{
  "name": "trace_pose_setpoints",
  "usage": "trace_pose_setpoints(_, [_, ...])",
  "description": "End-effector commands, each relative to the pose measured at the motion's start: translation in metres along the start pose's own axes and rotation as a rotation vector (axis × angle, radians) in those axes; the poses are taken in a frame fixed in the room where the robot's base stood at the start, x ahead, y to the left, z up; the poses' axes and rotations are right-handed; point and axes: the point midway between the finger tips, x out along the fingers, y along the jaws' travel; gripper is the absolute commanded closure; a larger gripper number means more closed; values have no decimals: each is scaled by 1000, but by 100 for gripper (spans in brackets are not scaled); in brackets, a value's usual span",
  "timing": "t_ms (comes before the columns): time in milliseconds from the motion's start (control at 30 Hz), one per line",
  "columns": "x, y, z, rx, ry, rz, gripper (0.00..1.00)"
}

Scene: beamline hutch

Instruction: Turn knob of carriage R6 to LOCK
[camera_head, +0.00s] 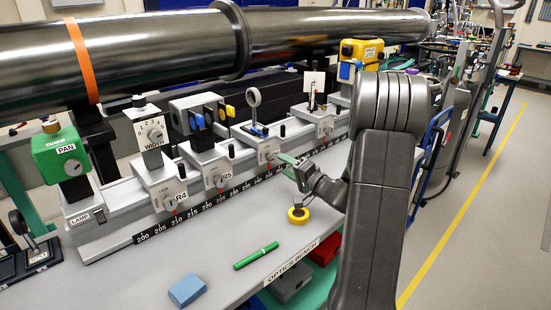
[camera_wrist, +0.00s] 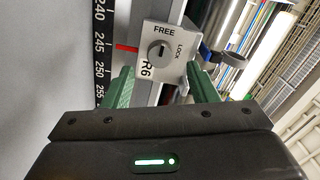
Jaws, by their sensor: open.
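Carriage R6 (camera_wrist: 178,72) is a light grey block close ahead in the wrist view, with FREE, LOCK and R6 printed on its face. Its small dark round knob (camera_wrist: 159,50) sits between the words. The mark on the knob seems to run toward FREE, but it is too small to be sure. My gripper (camera_wrist: 160,72) is open, with one green finger on each side below the knob, apart from it and empty. In the head view the carriage R6 (camera_head: 267,152) stands on the rail, with my gripper (camera_head: 290,162) just to its right.
Carriages R5 (camera_head: 214,176) and R4 (camera_head: 164,194) stand left of R6 on the same rail. A black scale (camera_head: 185,217) runs along the rail front. A yellow tape roll (camera_head: 298,215), green marker (camera_head: 256,256) and blue block (camera_head: 187,290) lie on the bench.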

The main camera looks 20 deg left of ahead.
Motion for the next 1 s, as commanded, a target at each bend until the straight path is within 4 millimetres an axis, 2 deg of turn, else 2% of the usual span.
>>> trace_pose_setpoints(100, [24,-1,1,0,-3,0,47])
trace_pose_setpoints(300, [50,0,0,0,-2,1,47])
trace_pose_setpoints(433, [57,0,0,1,-1,1,47])
trace_pose_setpoints(700, [58,0,0,1,0,1,47])
trace_pose_setpoints(733, [58,0,0,1,0,1,49])
trace_pose_setpoints(933, [58,0,0,1,0,1,88])
trace_pose_setpoints(1000, [58,0,0,1,0,1,92])
